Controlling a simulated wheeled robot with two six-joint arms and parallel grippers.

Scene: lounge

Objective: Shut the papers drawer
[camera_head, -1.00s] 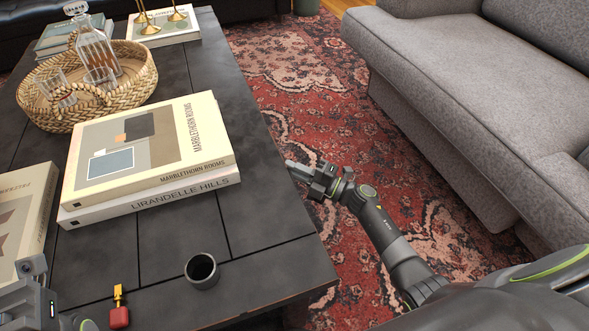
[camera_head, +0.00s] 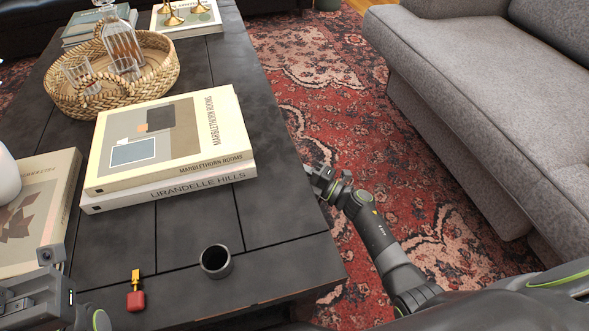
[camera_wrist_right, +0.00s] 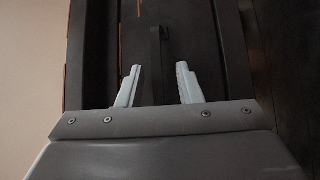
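The dark coffee table (camera_head: 283,225) fills the left half of the head view. The drawer is hidden there, on the table's side facing the rug. In the right wrist view a dark panel (camera_wrist_right: 200,45), seen sideways, looks like the drawer front, with a black bar handle (camera_wrist_right: 155,55) on it. How far the drawer stands out cannot be told. My right gripper (camera_wrist_right: 158,84) is open, its pale fingers on either side of the handle's line; contact is unclear. In the head view it (camera_head: 318,178) is by the table's right edge, fingertips partly hidden. My left gripper (camera_head: 25,302) is at the lower left.
On the table are two stacked books (camera_head: 168,141), a dark cup (camera_head: 215,262), a red-and-yellow small item (camera_head: 136,292), another book (camera_head: 38,212) and a wicker tray (camera_head: 165,82) with glassware. A grey sofa (camera_head: 470,110) stands right, with open rug (camera_head: 345,110) between.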

